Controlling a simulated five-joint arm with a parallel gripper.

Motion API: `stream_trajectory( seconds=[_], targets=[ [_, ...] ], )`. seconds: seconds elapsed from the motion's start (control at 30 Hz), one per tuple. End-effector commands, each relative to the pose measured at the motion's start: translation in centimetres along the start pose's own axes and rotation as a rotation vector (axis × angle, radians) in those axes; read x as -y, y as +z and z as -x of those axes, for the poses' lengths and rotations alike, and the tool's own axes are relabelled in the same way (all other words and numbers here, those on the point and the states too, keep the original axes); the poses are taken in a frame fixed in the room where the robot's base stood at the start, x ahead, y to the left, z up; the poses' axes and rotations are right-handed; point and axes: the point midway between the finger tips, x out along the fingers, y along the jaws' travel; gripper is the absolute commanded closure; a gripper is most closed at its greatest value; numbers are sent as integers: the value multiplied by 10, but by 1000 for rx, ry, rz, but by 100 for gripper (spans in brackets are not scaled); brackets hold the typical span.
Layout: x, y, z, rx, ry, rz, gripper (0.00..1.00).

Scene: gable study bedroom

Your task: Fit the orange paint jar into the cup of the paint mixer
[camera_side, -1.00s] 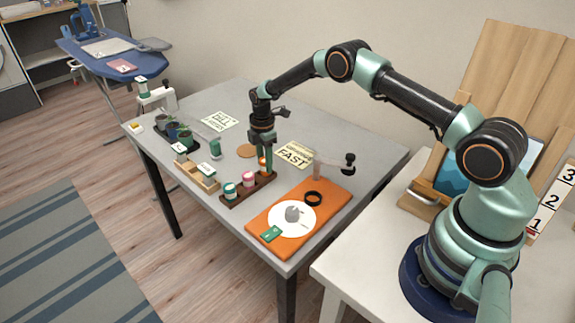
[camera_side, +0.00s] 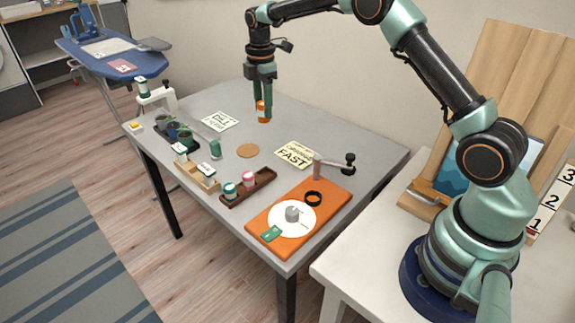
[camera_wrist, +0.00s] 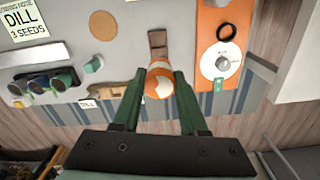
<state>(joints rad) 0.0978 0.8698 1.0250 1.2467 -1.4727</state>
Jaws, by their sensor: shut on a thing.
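My gripper (camera_side: 262,99) is shut on the orange paint jar (camera_side: 262,112), which has a white label. The jar is upright and clear of the rack, held in the air over the table. In the wrist view the jar (camera_wrist: 158,84) sits between the fingertips (camera_wrist: 157,92). The likely paint mixer is the orange base (camera_side: 333,189) at the table's near right, apart from my gripper. It carries a white disc (camera_side: 278,222) with a grey round piece (camera_side: 292,213), a black ring (camera_side: 313,198) and a black-knobbed crank (camera_side: 348,163). I cannot tell which part is the cup.
A brown rack (camera_side: 263,181) holds a teal jar (camera_side: 229,191) and a pink jar (camera_side: 249,179). A wooden tray (camera_side: 205,176), dark potted plants (camera_side: 180,136) and a white stand (camera_side: 157,97) are left. A cork disc (camera_side: 247,151) and a FAST card (camera_side: 296,154) lie flat.

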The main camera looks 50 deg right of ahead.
Motion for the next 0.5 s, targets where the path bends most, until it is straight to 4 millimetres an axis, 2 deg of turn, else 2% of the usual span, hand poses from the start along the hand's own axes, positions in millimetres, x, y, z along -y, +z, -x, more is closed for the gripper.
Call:
stream_trajectory(
  seconds=[0.17,0.5],
  targets=[
    [24,8,12,0,1,0,100],
    [95,27,22,0,2,-1,100]
  ],
)
